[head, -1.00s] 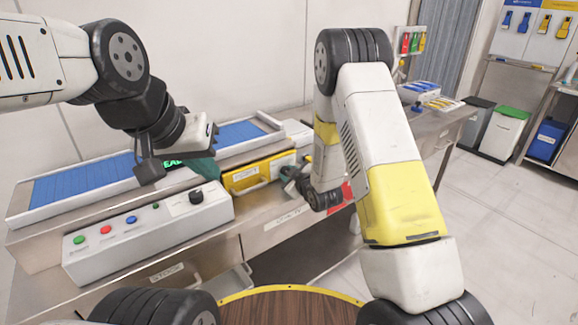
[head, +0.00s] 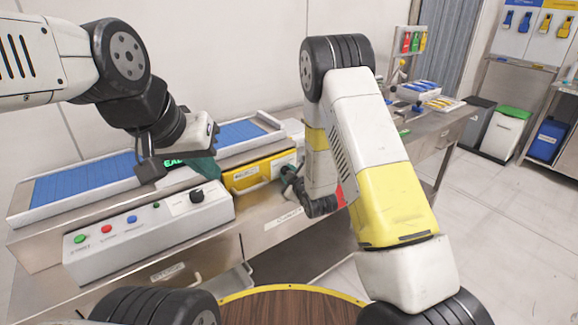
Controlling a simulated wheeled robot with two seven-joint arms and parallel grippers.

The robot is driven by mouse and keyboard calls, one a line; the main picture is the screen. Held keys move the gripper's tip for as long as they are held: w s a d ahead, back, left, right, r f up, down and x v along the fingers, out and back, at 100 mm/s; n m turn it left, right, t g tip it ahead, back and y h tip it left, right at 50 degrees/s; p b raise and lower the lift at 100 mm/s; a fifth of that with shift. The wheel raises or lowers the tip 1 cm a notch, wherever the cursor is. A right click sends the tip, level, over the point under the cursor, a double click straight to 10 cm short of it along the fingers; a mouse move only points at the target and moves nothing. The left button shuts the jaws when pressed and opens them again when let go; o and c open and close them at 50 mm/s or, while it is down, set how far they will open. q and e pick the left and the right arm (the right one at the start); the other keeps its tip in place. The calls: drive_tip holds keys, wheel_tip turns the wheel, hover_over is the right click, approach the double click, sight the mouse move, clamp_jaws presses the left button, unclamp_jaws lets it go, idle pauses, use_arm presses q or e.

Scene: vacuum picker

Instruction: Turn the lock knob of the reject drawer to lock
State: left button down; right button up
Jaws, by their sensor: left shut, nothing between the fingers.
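The yellow reject drawer (head: 256,176) is in the front of the machine at the middle of the head view. It has a white label and a handle and looks closed. A pale panel (head: 284,162) is at its right end. I cannot make out the lock knob; it may be hidden by my right gripper or too small to see. My right gripper (head: 289,181) is in front of the drawer's right end. Its fingers are small and partly hidden, so its opening and any contact are unclear.
The control box (head: 150,228) has several coloured buttons and a black rotary knob (head: 197,195). A blue conveyor belt (head: 85,180) runs behind it. A partly hidden red patch (head: 341,195) is right of my right gripper. Trays (head: 415,92) lie on the bench farther right.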

drive_tip(key=shift+o, duration=0.6)
drive_tip(key=v, duration=0.7)
drive_tip(key=shift+s+d+r, duration=0.1)
drive_tip(key=shift+s+r, duration=0.05)
drive_tip(key=shift+s, duration=0.2)
drive_tip(key=s+d+r+m+g+h, duration=0.1)
drive_tip(key=s+d+r+m+g, duration=0.1)
drive_tip(key=d+r+m, duration=0.35)
drive_tip(key=s+d+r+m+g+h, duration=0.1)
drive_tip(key=s+d+r+m+g, duration=0.1)
drive_tip(key=r, duration=0.6)
drive_tip(key=s+d+r+m+g, duration=0.1)
drive_tip(key=s+r, duration=0.2)
drive_tip(key=s, duration=0.5)
drive_tip(key=s+d+r+m+g, duration=0.1)
drive_tip(key=s+d+r+m, duration=0.1)
drive_tip(key=s, duration=0.6)
drive_tip(key=s+d+r+m+g, duration=0.1)
drive_tip(key=s+r, duration=0.3)
drive_tip(key=s, duration=0.4)
drive_tip(key=shift+d+r+m+g+h, duration=0.35)
drive_tip(key=shift+m+g, duration=0.15)
drive_tip(key=shift+m, duration=0.25)
